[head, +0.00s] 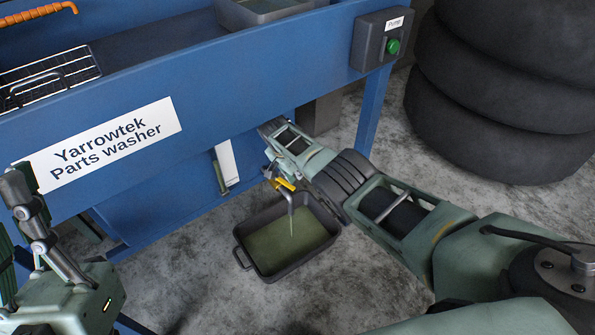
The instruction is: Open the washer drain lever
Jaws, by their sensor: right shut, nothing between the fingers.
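The parts washer's drain lever (286,185) is a small yellow handle low under the blue washer, above the drain pan. A thin stream of liquid (291,226) falls from the spout beneath it into the pan (246,262). My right gripper (270,171) is shut and empty, with its fingertips close beside the lever. Whether they touch it is unclear, as the gripper and valve overlap there. My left gripper (24,192) is at the lower left, in front of the washer and far from the lever. I cannot tell its opening.
The blue parts washer (230,95) fills the upper left, with a wire basket (50,78) on top and a pump switch box (382,40) at its right end. Stacked tires (500,100) stand at the upper right. Concrete floor lies around the pan.

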